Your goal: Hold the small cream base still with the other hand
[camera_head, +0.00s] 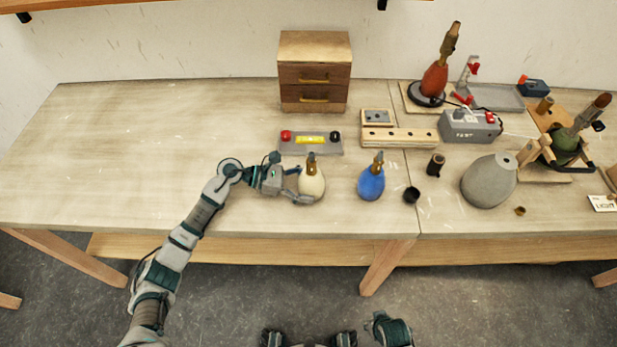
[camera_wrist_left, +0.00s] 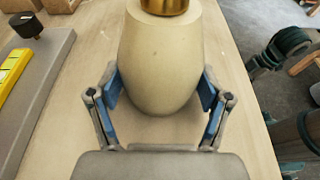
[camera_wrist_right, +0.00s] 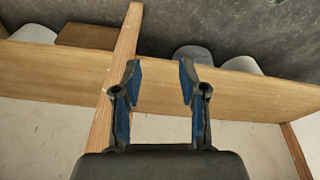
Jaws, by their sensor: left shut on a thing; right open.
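The small cream base (camera_head: 314,187) stands upright near the front edge of the table, with a brass-coloured neck on top. My left gripper (camera_head: 297,188) reaches it from the left and is shut on it. In the left wrist view the cream base (camera_wrist_left: 162,55) sits between the blue finger pads of the left gripper (camera_wrist_left: 160,88), one on each side. My right gripper (camera_wrist_right: 160,75) is open and empty in the right wrist view, away from the base, with the table's front edge beyond it.
A blue base (camera_head: 371,184) stands to the right, then a black cup (camera_head: 411,195) and a large grey base (camera_head: 489,182). A grey tester block (camera_head: 311,147) with red and black knobs lies just behind. The left of the table (camera_head: 120,160) is clear.

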